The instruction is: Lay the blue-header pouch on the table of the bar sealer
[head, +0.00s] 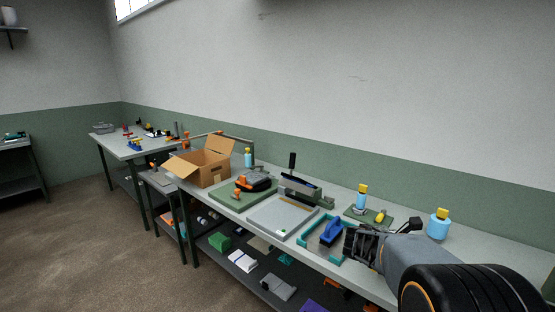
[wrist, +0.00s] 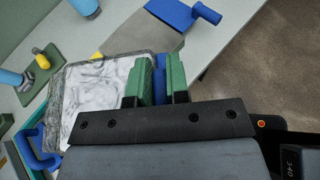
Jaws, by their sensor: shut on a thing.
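My gripper (wrist: 160,80) is shut on the blue-header pouch (wrist: 98,85), with the blue header strip (wrist: 160,72) between its green fingers. The pouch is clear with grey-white contents and extends to the left of the fingers in the wrist view. In the head view my gripper (head: 356,244) is over the bench, right of the teal tray; I cannot make out the pouch there. The bar sealer (head: 300,187), with a dark upright handle, stands at the back of the bench. Its pale grey table (head: 283,216) lies in front, left of my gripper, and looks mostly bare.
The teal tray (head: 309,251) holds a blue object (head: 331,231). Blue bottles with yellow caps (head: 361,198) (head: 439,224) stand behind and to the right. An orange and black tool (head: 258,180) on a green mat and an open cardboard box (head: 205,165) are farther left.

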